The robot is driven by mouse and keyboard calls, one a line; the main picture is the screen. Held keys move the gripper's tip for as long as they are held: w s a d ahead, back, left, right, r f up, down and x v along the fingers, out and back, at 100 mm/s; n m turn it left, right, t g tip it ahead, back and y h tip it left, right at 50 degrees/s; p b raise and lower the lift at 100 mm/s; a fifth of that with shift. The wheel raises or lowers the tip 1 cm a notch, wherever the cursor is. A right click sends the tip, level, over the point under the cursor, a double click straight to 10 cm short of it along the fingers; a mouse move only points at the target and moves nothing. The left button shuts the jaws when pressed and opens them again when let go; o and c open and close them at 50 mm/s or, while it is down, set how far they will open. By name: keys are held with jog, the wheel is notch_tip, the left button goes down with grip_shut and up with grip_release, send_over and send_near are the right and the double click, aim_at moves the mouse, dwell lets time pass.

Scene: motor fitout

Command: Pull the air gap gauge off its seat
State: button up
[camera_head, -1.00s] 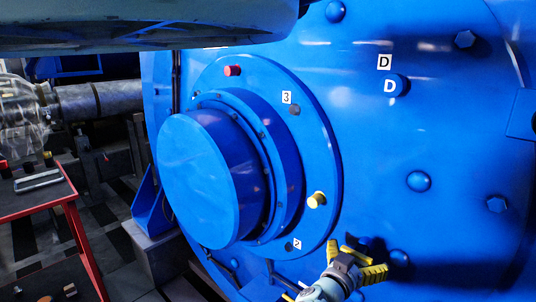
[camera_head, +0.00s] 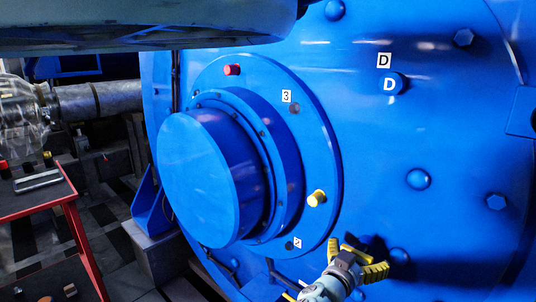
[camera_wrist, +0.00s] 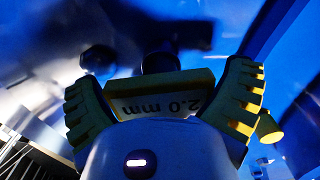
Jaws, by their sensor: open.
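The air gap gauge (camera_wrist: 150,97) is a yellow block marked "2.0 mm", its lettering upside down in the wrist view. It sits between my gripper's two yellow ribbed fingers (camera_wrist: 165,88), which are spread on either side of it. A dark round piece (camera_wrist: 160,62) shows just behind the gauge; whether this is its seat I cannot tell. In the head view my gripper (camera_head: 359,258) is open near the lower part of the blue motor face (camera_head: 440,130). There I cannot tell the gauge apart from the yellow fingers.
The motor's round blue hub (camera_head: 205,180) juts out left of my gripper. A yellow plug (camera_head: 317,198) is on its flange, also seen in the wrist view (camera_wrist: 268,128). A red plug (camera_head: 232,70) and a "D" knob (camera_head: 391,84) sit higher. A red-framed table (camera_head: 60,200) stands left.

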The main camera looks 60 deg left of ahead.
jog(key=shift+w+d+r, duration=0.1)
jog(key=shift+w+d, duration=0.05)
dwell(0.4)
jog(key=shift+r, duration=0.1)
jog(key=c, duration=0.9)
jog(key=shift+c, duration=0.2)
jog(key=shift+s+p, duration=0.7)
jog(key=shift+s, duration=0.05)
jog(key=shift+c, duration=0.8)
jog(key=shift+p+v, duration=1.15)
jog(key=shift+v, duration=1.1)
jog(key=shift+s, duration=0.15)
jog(key=shift+s+d+p, duration=0.15)
jog(key=shift+s+p, duration=0.15)
jog(key=shift+s, duration=0.25)
